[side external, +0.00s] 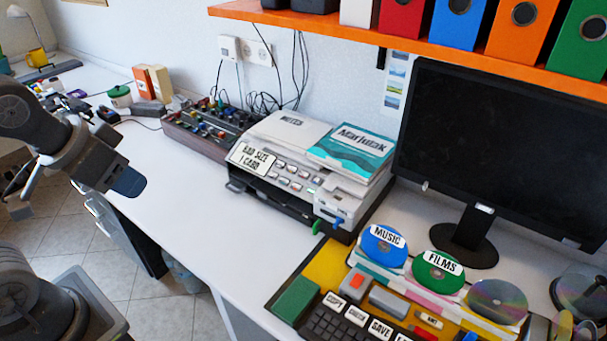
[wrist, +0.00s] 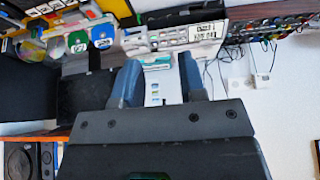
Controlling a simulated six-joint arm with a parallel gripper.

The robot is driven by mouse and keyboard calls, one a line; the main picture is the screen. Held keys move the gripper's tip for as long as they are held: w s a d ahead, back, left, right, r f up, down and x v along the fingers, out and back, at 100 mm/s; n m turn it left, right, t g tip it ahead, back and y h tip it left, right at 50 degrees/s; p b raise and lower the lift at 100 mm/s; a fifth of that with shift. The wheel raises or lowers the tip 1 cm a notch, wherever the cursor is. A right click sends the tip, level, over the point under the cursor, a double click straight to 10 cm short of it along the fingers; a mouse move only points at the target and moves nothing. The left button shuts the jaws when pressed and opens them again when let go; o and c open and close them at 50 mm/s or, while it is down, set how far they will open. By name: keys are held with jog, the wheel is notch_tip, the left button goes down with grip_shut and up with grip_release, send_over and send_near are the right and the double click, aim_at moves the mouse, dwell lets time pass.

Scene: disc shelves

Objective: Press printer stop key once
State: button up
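The white and grey printer (side external: 306,136) stands at the back of the desk, with a panel of small keys (side external: 290,180) on its sloped front. A display on it reads "BAD SIZE 1 CARD". I cannot tell which key is the stop key. The printer (wrist: 205,14) also shows upside down at the top of the wrist view, its keys small and blurred. My gripper (side external: 130,182) hangs at the left, in the air and well apart from the printer. In the wrist view my gripper (wrist: 158,75) has its two blue-grey fingers spread, with nothing held between them.
A "Marjulak" packet (side external: 350,146) lies on the printer. A box of coloured parts (side external: 207,130) stands left of it, a monitor (side external: 500,150) right. Labelled discs (side external: 383,246) and a keyboard (side external: 335,322) are in front right. An orange shelf (side external: 300,27) overhangs.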

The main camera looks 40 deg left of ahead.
grip_shut()
dwell(1.5)
